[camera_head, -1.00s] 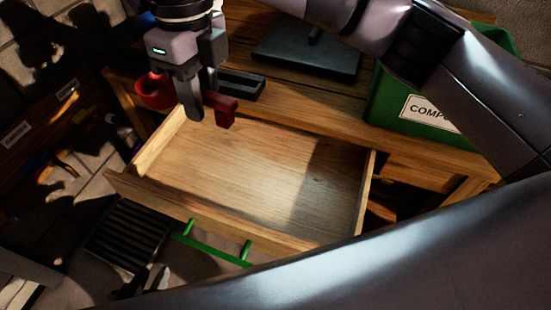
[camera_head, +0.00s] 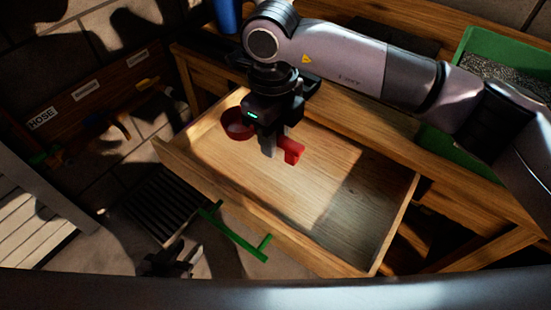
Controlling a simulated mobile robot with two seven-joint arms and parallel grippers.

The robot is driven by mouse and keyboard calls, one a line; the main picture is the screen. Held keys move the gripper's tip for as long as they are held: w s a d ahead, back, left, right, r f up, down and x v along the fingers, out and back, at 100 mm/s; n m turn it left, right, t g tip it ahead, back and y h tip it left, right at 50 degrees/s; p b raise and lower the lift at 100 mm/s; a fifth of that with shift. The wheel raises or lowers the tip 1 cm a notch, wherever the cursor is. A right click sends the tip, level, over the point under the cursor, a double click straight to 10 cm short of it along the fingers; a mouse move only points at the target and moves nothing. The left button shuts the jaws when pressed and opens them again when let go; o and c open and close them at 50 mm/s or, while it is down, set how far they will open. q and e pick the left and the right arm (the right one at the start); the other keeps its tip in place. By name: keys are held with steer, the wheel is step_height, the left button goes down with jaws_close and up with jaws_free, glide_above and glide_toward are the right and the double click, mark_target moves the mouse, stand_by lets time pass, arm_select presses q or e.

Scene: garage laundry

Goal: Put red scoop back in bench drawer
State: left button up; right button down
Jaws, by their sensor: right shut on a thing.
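The red scoop shows as a round cup (camera_head: 236,126) on the left and a red handle end (camera_head: 293,151) on the right. My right gripper (camera_head: 277,151) points down and is shut on the red scoop between these parts, hiding its middle. The bench drawer (camera_head: 335,188) is pulled open and its visible floor is bare. The scoop is over the drawer's back left part; I cannot tell whether it touches the floor. My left gripper (camera_head: 172,262) is low at the left, in front of the drawer, dark and small; its opening is unclear.
The drawer has a green handle (camera_head: 235,235) on its front. A green bin (camera_head: 510,60) with dark contents stands on the bench at the right. A blue object (camera_head: 228,15) stands at the back. A dark slatted grate (camera_head: 163,203) lies on the floor at left.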

mark_target(275, 173)
steer(key=shift+f, duration=3.4)
steer(key=shift+f+b, duration=0.2)
steer(key=shift+b, duration=0.2)
steer(key=c, duration=0.9)
jaws_free()
steer(key=shift+r, duration=0.1)
steer(key=shift+r+p, duration=0.2)
steer(key=shift+p, duration=0.1)
step_height(275, 173, up, 12)
steer(key=shift+w+a+f, duration=0.1)
